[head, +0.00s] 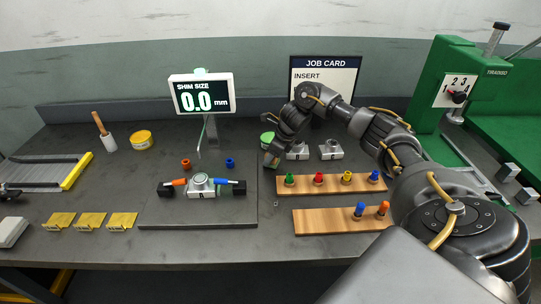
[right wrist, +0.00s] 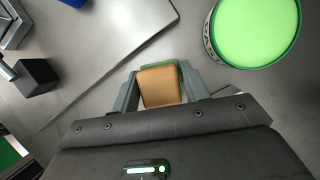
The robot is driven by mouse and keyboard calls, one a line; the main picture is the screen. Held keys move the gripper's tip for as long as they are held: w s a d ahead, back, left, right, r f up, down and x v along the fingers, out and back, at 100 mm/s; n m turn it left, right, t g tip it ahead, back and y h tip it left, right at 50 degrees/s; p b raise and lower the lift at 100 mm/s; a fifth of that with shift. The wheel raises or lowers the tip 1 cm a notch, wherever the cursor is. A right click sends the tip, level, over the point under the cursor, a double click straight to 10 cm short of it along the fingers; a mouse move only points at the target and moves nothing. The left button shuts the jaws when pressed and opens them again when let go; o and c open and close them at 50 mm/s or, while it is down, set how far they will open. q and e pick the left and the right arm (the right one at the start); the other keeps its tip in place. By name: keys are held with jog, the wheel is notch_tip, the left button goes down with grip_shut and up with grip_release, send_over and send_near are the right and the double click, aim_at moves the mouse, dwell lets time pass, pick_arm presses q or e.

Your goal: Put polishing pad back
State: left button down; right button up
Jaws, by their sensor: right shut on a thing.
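The polishing pad (right wrist: 160,87), a tan block with a green edge, sits between the fingers of my right gripper (right wrist: 158,92) in the right wrist view. In the head view my right gripper (head: 270,160) points down over the back of the bench, shut on the pad, which the fingers largely hide there. A round tin with a green top (head: 267,137) stands just behind the gripper; it also shows at the upper right of the right wrist view (right wrist: 256,30), apart from the fingers.
Wooden racks with coloured plugs (head: 330,184) lie to the right of the gripper. A fixture with a grey block (head: 201,187) stands on a plate to the left, below a display reading 0.0 mm (head: 202,93). A job card (head: 325,75) stands behind.

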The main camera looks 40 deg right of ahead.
jog(key=o, duration=1)
jog(key=shift+f, duration=0.1)
jog(key=shift+r+p, duration=0.3)
jog(key=shift+r, duration=0.05)
jog(key=shift+s+d+r+b, duration=0.1)
jog(key=shift+d+r+b, duration=0.05)
jog(key=shift+r+b, duration=0.15)
jog(key=v, duration=0.3)
jog(key=shift+s+r+b, duration=0.1)
jog(key=shift+r+b, duration=0.05)
jog(key=shift+b, duration=0.25)
jog(key=p+v, duration=0.1)
jog(key=v, duration=0.6)
jog(key=shift+s+d+r, duration=0.1)
jog(key=shift+s+r, duration=0.05)
jog(key=shift+r, duration=0.15)
